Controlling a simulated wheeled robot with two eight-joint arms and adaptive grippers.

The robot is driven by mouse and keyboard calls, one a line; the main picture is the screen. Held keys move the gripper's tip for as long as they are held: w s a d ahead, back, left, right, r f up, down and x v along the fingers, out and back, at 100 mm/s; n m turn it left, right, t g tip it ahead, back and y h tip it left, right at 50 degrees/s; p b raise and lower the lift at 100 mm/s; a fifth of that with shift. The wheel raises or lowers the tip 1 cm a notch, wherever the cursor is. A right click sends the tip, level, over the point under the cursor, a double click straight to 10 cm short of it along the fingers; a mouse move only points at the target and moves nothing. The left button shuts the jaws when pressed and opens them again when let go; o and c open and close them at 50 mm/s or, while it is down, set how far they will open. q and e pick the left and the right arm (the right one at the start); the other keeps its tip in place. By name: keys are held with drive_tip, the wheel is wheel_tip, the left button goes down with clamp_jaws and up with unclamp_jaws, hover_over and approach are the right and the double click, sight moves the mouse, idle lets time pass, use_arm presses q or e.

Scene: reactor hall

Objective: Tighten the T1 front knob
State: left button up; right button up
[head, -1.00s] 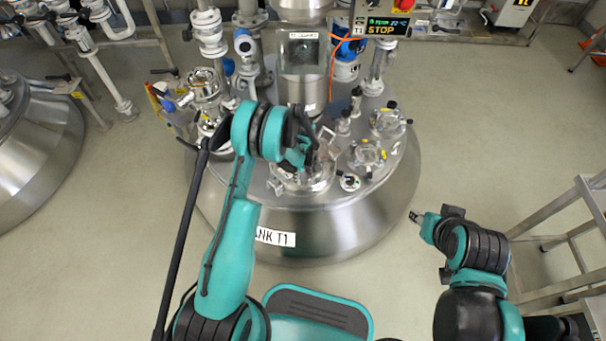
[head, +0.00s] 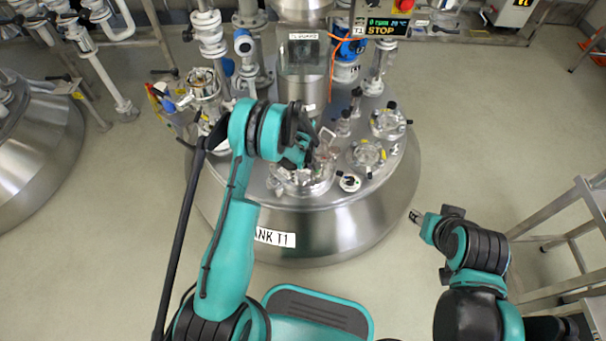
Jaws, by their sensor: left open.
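The tank T1 (head: 330,228) is a round steel vessel in the middle of the head view, with a white label on its front. On its lid, a front port (head: 305,182) with a clear cover sits close to the front edge. My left gripper (head: 308,160) is open above this port, with the arm reaching in from the left. The front knob is not clear to me, as the gripper and wrist hide part of the port. My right gripper (head: 416,217) is off the tank to the right, over the floor; its fingers are too small to read.
Other ports (head: 367,155) and small valves stand on the lid to the right of my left gripper. A guarded column (head: 303,55) rises behind it. A display reading STOP (head: 388,27) is at the back. A metal stand (head: 575,225) is at the right. Floor between is free.

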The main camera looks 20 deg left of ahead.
sight(303, 176)
use_arm(q)
wheel_tip(303, 176, up, 11)
drive_tip(key=shift+f, duration=0.2)
